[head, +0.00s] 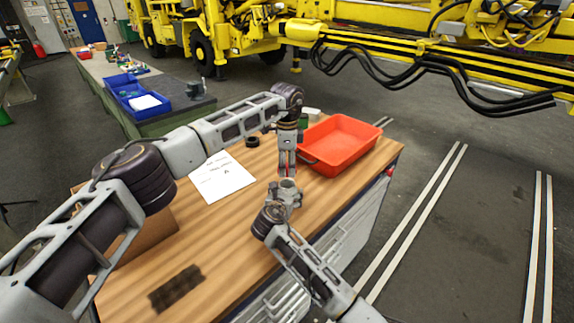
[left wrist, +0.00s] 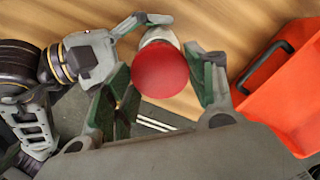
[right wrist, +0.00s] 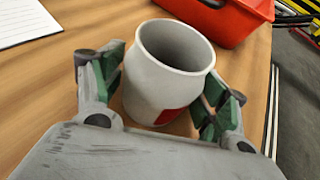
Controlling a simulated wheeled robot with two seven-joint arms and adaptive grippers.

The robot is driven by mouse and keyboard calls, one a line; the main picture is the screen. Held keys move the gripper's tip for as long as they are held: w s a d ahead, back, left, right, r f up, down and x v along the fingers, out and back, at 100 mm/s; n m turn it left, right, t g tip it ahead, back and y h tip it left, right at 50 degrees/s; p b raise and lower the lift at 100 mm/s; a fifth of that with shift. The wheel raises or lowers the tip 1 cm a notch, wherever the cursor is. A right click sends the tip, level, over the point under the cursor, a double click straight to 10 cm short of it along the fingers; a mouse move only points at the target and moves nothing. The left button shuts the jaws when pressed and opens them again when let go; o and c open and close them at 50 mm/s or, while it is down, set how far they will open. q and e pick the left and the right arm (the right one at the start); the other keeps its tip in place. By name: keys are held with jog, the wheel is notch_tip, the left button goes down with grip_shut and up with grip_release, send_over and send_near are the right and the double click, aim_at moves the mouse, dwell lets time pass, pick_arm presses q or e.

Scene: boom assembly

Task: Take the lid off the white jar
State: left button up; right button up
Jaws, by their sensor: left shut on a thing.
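The white jar (right wrist: 155,85) has an open, empty-looking mouth in the right wrist view. It has a red patch on its side. My right gripper (right wrist: 165,85) has its fingers on either side of the jar, seemingly against its wall. In the head view the jar (head: 288,184) is above the wooden table. My left gripper (left wrist: 163,85) is shut on the red lid (left wrist: 160,70). The lid hides most of the jar (left wrist: 158,36) in the left wrist view. In the head view my left gripper (head: 287,163) is just above the jar and my right gripper (head: 284,197).
A red-orange tray (head: 342,143) stands right of the grippers. A white sheet of paper (head: 222,178) lies to the left. The table's right edge is close to the jar.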

jog(key=shift+o, duration=0.4)
jog(key=shift+v, duration=6)
jog(key=shift+a, duration=0.1)
jog(key=shift+s+f, duration=0.15)
